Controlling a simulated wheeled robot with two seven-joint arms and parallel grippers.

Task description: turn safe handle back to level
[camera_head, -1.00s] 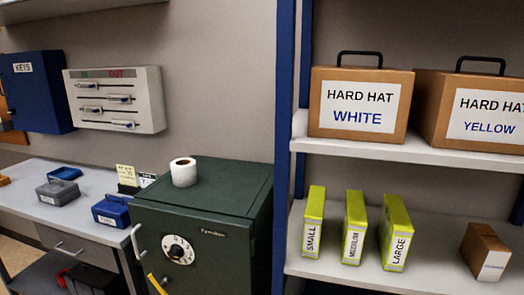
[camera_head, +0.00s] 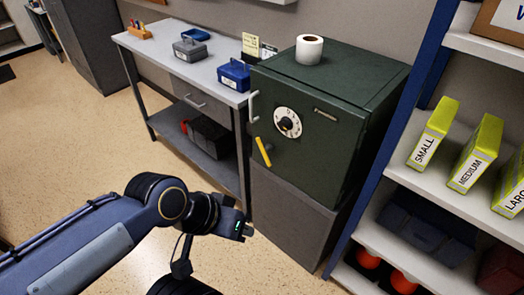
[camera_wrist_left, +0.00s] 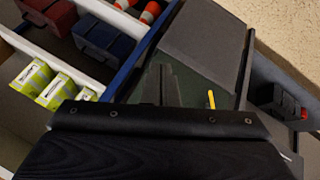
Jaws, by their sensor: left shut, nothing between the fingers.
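The dark green safe (camera_head: 340,138) stands on a grey base, with a white dial (camera_head: 288,122) and a pale vertical pull bar (camera_head: 253,106) on its front. The yellow safe handle (camera_head: 262,151) sits below the dial, tilted steeply, its lower end to the right. It also shows in the left wrist view (camera_wrist_left: 211,99), near the safe's edge. My left gripper (camera_head: 246,233) is shut and empty, below the handle in the head view and apart from it. In the wrist view, my dark gripper body covers the lower part. My right gripper is out of view.
A paper roll (camera_head: 309,49) stands on the safe. Left of it, a desk (camera_head: 150,43) holds a blue box (camera_head: 233,75) and a grey box (camera_head: 190,49). A shelf unit (camera_head: 437,189) with yellow boxes stands right. The floor (camera_head: 80,140) at left is open.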

